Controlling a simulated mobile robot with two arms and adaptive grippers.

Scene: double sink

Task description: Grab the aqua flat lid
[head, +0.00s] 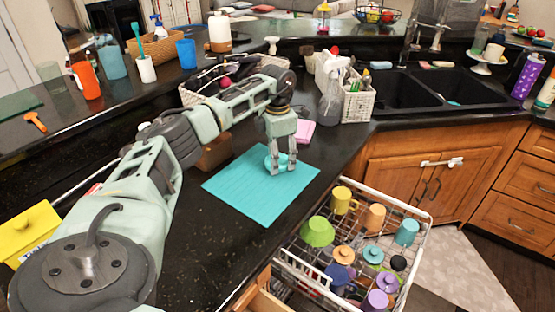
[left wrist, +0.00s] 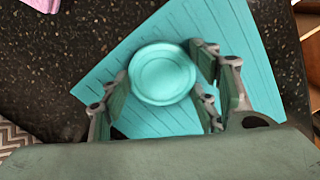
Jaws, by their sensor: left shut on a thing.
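The aqua flat lid (left wrist: 163,73) is a round disc with a raised rim, seen between my fingers in the left wrist view. In the head view the lid (head: 269,160) shows partly behind my fingers, over the aqua mat (head: 240,195). My left gripper (head: 283,170) points down over the mat and is shut on the lid. Its fingers (left wrist: 163,92) stand on either side of the lid in the left wrist view. I cannot tell whether the lid still touches the mat. My right gripper is not in view.
An open dish rack (head: 290,262) with several coloured cups and lids stands below the counter edge at the front right. A white basket (head: 356,103) with a spray bottle (head: 331,98) and a pink sponge (head: 304,131) sit behind the mat. The double sink (head: 440,90) is at the back right.

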